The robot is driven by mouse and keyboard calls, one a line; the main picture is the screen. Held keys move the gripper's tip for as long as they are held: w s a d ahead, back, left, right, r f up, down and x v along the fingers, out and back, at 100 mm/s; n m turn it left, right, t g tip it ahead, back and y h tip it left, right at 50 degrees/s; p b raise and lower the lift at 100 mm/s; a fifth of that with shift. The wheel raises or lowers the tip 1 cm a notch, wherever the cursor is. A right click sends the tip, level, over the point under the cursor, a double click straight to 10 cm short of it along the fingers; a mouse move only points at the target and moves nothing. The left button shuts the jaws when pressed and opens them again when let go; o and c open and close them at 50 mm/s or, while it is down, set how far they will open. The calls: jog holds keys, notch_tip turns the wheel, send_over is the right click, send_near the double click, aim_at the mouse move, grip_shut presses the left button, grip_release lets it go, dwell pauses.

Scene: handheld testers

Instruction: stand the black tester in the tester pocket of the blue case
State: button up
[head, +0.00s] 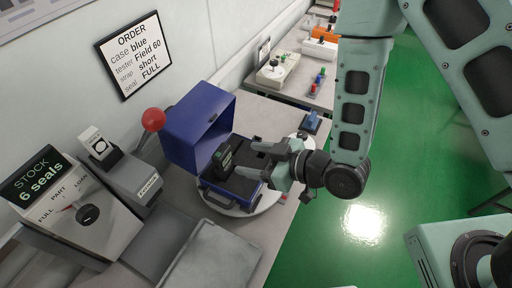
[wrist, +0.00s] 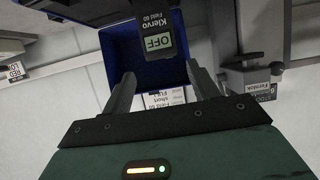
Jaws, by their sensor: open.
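The blue case (head: 187,142) is open on a round white plate, its lid raised on the far side and its base (head: 232,196) lined in dark material. The black tester (head: 221,159) stands about upright at the left part of the base. Its lower end and the pocket beneath are hidden, so I cannot tell how deep it sits. In the wrist view the tester (wrist: 153,35) shows a green "OFF" screen and "Klervo Field 60". My gripper (head: 252,158) is open and empty, fingers pointing at the tester and apart from it. Both fingers also show in the wrist view (wrist: 160,84).
The round plate (head: 273,198) rests on a grey bench. A red ball knob (head: 153,119) rises left of the lid. A seal stock box (head: 85,212) and a grey tray (head: 207,258) stand at the left and front. A blue item (head: 312,121) lies behind my gripper.

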jog(key=shift+s+d, duration=0.1)
jog(key=shift+d, duration=0.1)
jog(key=shift+r, duration=0.15)
jog(key=s+d+r+m+g+h, duration=0.2)
jog(key=s+d+r+h, duration=0.3)
jog(key=r, duration=0.3)
jog(key=s+d+r+m+g+h, duration=0.2)
jog(key=s+d+r+g+h, duration=0.2)
jog(key=s+d+r+h, duration=0.2)
notch_tip(320, 180, up, 3)
jog(key=shift+s+d+g, duration=0.4)
jog(key=shift+s+d, duration=0.05)
jog(key=shift+s, duration=0.65)
